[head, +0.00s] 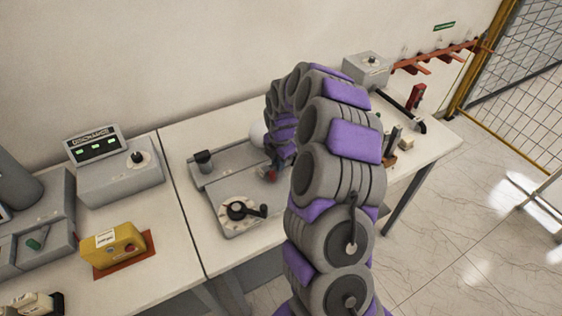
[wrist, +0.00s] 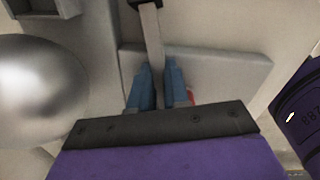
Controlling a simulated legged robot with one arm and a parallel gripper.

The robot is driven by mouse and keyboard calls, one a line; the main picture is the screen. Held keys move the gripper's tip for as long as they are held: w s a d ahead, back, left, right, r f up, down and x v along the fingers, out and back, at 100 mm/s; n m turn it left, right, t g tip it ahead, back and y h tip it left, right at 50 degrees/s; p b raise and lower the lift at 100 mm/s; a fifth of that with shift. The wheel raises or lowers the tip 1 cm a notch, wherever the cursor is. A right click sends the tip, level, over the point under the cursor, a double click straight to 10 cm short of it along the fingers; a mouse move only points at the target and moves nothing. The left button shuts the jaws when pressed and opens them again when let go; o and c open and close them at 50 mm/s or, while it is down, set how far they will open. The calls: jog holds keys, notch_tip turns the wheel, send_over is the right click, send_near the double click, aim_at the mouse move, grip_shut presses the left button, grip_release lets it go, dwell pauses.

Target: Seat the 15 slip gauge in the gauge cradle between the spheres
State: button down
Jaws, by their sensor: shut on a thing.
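My gripper (wrist: 157,82) has its two blue fingers close together, shut on a narrow piece that I take for the slip gauge; its marking is not readable. A pale narrow bar (wrist: 152,38) runs up from between the fingers to a black end piece; I cannot tell whether it is the held piece or part of the fixture. One large silver sphere (wrist: 38,90) is left of the fingers, apart from them. The cradle and a second sphere cannot be made out.
The fixture has a dial with a black crank (head: 240,210) at its front and a black block (head: 203,160) at its left. A display unit (head: 118,170) and yellow box (head: 112,247) stand left. A red upright piece (head: 416,96) and small blocks stand right, near the table edge.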

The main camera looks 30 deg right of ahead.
notch_tip(320, 180, up, 10)
jog(key=p, duration=0.2)
jog(key=s+a+f+m+h, duration=0.1)
jog(key=s+a+m, duration=0.2)
jog(key=a+m, duration=1.1)
jog(key=shift+a+f+m+g, duration=0.4)
jog(key=shift+m, duration=3.1)
